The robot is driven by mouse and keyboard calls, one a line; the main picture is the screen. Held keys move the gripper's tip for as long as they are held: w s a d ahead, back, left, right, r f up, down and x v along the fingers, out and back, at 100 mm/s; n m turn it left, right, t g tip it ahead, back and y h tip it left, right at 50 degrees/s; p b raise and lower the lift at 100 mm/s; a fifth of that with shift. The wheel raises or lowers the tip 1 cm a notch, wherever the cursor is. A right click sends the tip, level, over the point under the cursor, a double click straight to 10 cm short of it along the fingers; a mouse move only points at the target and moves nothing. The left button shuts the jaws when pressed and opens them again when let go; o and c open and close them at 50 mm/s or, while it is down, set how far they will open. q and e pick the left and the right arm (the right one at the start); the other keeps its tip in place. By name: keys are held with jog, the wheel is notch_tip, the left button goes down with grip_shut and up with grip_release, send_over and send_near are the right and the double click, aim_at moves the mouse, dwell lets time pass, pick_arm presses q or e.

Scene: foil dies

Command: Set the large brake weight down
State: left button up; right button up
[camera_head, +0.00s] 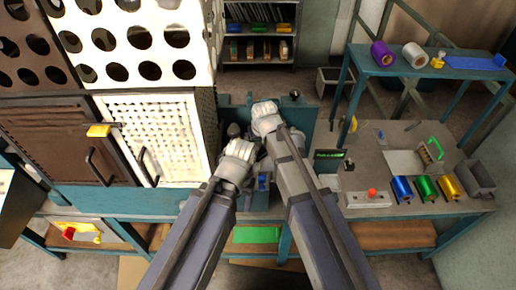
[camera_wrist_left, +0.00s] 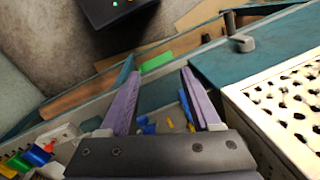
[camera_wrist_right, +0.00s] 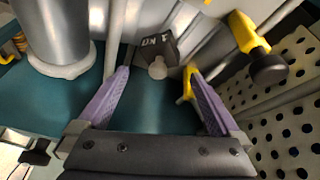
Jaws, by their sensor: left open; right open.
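In the head view both grippers reach over the teal bench in the middle, and my arms hide the weight and fingertips there.
A white perforated cabinet (camera_head: 160,140) stands close on the left. A grey cylinder (camera_wrist_right: 52,35) and a yellow-handled tool (camera_wrist_right: 248,35) flank the weight. Blue, green and gold foil rolls (camera_head: 427,188) stand on the right bench. A green mat (camera_head: 256,234) lies on the lower shelf.

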aim_at(257, 150)
jog(key=shift+b+x, duration=3.5)
jog(key=shift+x, duration=0.45)
jog(key=shift+s+a+r, duration=0.1)
jog(key=shift+s+a, duration=0.05)
jog(key=shift+c, duration=0.2)
grip_shut()
